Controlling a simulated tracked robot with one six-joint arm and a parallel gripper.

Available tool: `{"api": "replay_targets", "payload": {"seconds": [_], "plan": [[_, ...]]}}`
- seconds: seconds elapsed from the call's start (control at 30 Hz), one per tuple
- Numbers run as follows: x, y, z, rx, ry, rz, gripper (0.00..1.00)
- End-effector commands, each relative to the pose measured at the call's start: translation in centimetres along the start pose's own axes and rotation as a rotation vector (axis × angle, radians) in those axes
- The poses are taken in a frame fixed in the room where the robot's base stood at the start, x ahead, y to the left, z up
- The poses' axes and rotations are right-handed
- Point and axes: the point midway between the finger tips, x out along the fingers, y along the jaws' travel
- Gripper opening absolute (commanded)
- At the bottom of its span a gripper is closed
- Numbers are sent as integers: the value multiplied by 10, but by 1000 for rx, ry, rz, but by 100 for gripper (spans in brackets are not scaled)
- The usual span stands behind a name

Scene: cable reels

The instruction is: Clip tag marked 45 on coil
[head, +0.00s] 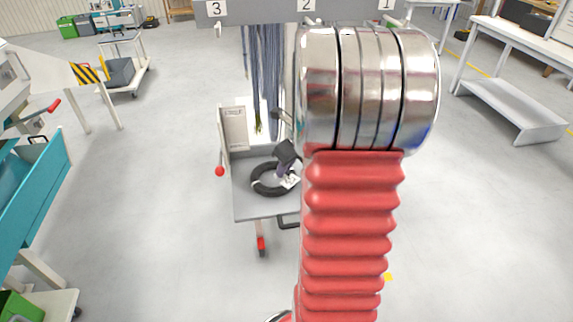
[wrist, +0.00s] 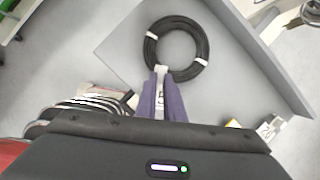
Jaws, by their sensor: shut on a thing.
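A black cable coil (head: 257,180) lies flat on a grey cart top (head: 262,210). The coil also shows in the wrist view (wrist: 203,42), with white bands around it. My gripper (head: 286,172) is over the coil's right side in the head view. In the wrist view the purple fingers of my gripper (wrist: 161,80) are shut on a white tag (wrist: 161,71), whose end is at the coil's near edge. I cannot tell if the tag is around the coil or only beside it. The tag's dark marks (head: 291,181) are too small to read.
Other white tags or small boxes (wrist: 270,128) sit at the cart's lower right in the wrist view. Grey-blue cables (head: 268,70) hang behind the cart under a numbered rail (head: 260,10). A teal bin (head: 35,190) stands at left. The cart top around the coil is mostly bare.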

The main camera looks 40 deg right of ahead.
Motion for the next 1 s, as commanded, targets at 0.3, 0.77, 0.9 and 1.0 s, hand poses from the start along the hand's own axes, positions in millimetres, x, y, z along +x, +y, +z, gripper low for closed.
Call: {"api": "replay_targets", "payload": {"seconds": [0.3,0.77,0.9,1.0], "plan": [[1,-9,5,255,-16,-104,0],[1,-10,6,297,-17,-119,0],[3,-10,5,297,-17,-118,0],[6,-10,4,297,-17,-118,0]]}}
